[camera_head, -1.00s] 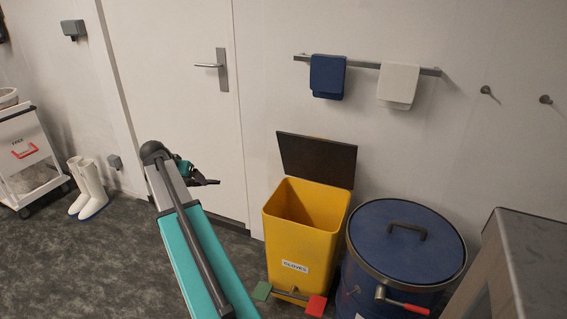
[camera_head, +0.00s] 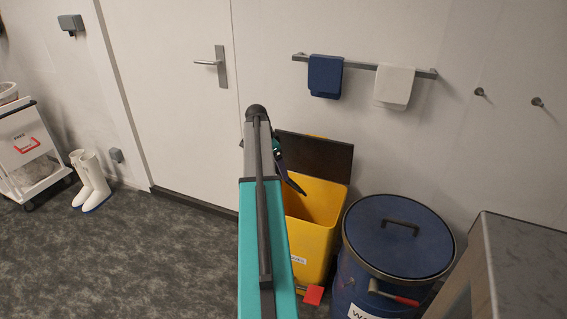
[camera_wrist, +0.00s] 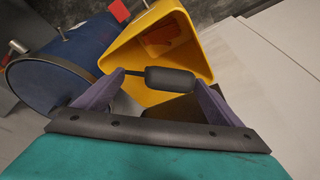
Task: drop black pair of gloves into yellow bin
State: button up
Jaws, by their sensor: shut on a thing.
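The yellow bin (camera_head: 319,207) stands on the floor against the wall, with its dark lid (camera_head: 335,158) tilted up and open. My arm hides its left side in the head view. My gripper (camera_wrist: 158,80) is shut on the black pair of gloves (camera_wrist: 172,79), a dark rounded bundle between the two purple fingers. In the wrist view the gloves overlap the open mouth of the yellow bin (camera_wrist: 203,32). In the head view my gripper (camera_head: 291,183) shows small and dark by the bin's rear left rim; its height above the rim is hard to judge.
A blue lidded drum (camera_head: 372,255) with a red-handled lever stands close to the bin's right. A grey metal cabinet (camera_head: 520,250) is at the far right. A door (camera_head: 185,110), white boots (camera_head: 92,180) and a white cart (camera_head: 25,150) are left. The floor between is clear.

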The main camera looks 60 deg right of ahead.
jog(key=shift+s+d+r+m, duration=0.1)
jog(key=shift+s+d+m, duration=0.2)
jog(key=shift+s, duration=0.4)
jog(key=shift+s+d+m, duration=0.2)
jog(key=shift+s+d, duration=0.05)
jog(key=shift+s, duration=0.4)
jog(key=shift+w+a+r, duration=0.1)
jog(key=shift+r, duration=0.05)
notch_tip(320, 180, down, 14)
jog(key=b, duration=0.5)
dwell(0.3)
jog(key=o, duration=0.9)
